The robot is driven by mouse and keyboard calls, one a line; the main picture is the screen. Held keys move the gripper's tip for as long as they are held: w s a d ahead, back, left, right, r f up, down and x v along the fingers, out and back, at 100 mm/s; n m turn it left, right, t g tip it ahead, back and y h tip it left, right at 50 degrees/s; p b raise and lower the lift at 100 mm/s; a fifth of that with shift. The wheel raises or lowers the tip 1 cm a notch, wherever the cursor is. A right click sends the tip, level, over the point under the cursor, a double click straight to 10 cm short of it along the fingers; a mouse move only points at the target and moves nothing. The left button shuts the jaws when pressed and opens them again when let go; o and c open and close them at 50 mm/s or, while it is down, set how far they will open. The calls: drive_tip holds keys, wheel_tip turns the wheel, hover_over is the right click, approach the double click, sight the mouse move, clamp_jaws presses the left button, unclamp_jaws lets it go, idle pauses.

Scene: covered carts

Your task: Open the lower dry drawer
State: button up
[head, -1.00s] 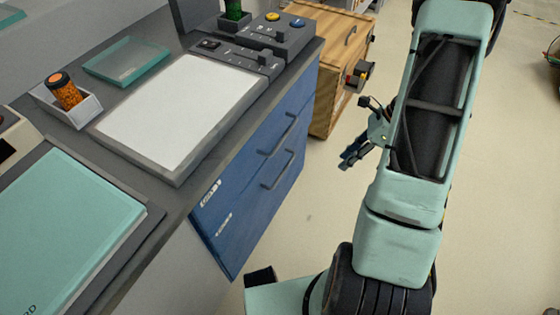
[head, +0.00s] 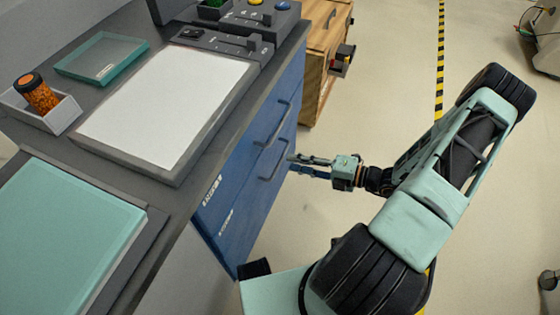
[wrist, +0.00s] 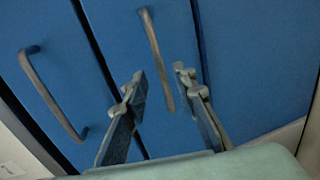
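My gripper (head: 293,164) is open beside the lower handle, pointing left at the drawer front. In the wrist view my gripper (wrist: 160,78) has its fingers apart, with one handle (wrist: 157,60) lying between them in the picture. I cannot tell whether the fingertips reach around it. Another handle (wrist: 50,95) is to the left. The labels on the fronts are too small to read.
On the counter are a white pad (head: 165,105), a teal tray (head: 100,57), an orange bottle (head: 38,95) in a grey holder and a teal book (head: 60,235). A wooden cabinet (head: 318,75) stands beyond the drawers.

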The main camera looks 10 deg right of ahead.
sight(280, 159)
drive_tip(key=b+x, duration=0.1)
drive_tip(key=x, duration=0.5)
drive_tip(key=shift+s, duration=0.1)
drive_tip(key=shift+c, duration=0.5)
clamp_jaws()
